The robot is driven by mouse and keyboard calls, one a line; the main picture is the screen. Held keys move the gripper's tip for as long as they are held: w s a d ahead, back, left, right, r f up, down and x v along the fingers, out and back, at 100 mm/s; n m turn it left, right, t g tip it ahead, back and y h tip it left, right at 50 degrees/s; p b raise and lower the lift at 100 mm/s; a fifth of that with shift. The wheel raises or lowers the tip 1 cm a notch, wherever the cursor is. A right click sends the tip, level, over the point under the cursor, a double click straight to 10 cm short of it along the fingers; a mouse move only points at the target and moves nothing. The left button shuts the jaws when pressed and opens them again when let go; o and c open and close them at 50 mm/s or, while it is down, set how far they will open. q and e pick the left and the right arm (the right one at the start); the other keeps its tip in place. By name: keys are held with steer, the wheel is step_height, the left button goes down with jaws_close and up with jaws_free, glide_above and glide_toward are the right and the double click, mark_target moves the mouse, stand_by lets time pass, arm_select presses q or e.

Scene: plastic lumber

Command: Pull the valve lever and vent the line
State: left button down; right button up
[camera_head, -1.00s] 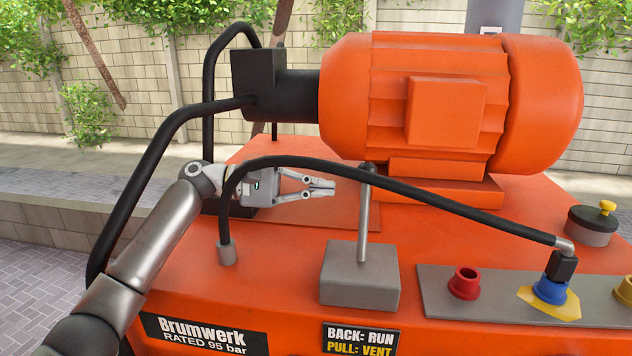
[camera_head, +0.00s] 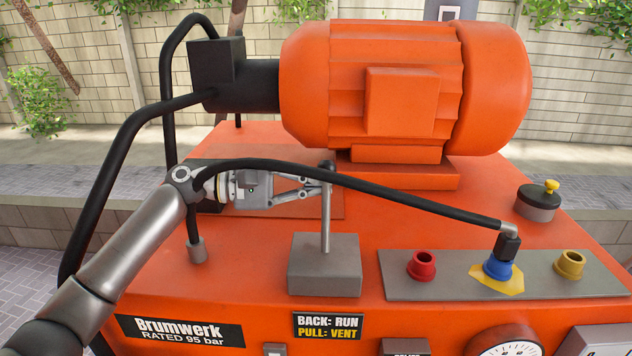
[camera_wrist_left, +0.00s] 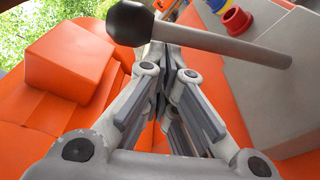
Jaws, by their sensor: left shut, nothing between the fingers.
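The valve lever (camera_head: 325,225) is a grey rod with a black knob, standing close to upright on a grey block (camera_head: 325,272). A plate below reads "BACK: RUN, PULL: VENT" (camera_head: 327,326). My left gripper (camera_head: 322,188) is shut and empty, its fingertips just behind the upper rod, below the knob. In the left wrist view the lever (camera_wrist_left: 235,47) crosses in front of the closed fingertips (camera_wrist_left: 175,55). I cannot tell whether they touch it. A black hose (camera_head: 420,198) runs to the blue port (camera_head: 497,268) on the grey manifold (camera_head: 440,287). My right gripper is not in view.
An orange motor (camera_head: 400,85) stands behind the lever on the orange machine top. The hose arches over my left wrist and passes close to the knob. Red (camera_head: 421,265) and yellow (camera_head: 570,264) ports flank the blue one. A gauge (camera_head: 510,346) is at the front.

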arm_select(q)
steer(key=shift+s+r+m+b, duration=0.35)
steer(key=shift+s+m+b, duration=0.05)
steer(key=shift+m+b, duration=0.2)
stand_by(0.3)
steer(key=s+r+m+h+b, duration=0.1)
steer(key=s+r+m+b, duration=0.1)
steer(key=s+m+b, duration=0.3)
steer(key=s+m, duration=0.1)
steer(key=s, duration=0.2)
steer(key=shift+s, duration=0.35)
steer(key=shift+f, duration=0.1)
stand_by(0.4)
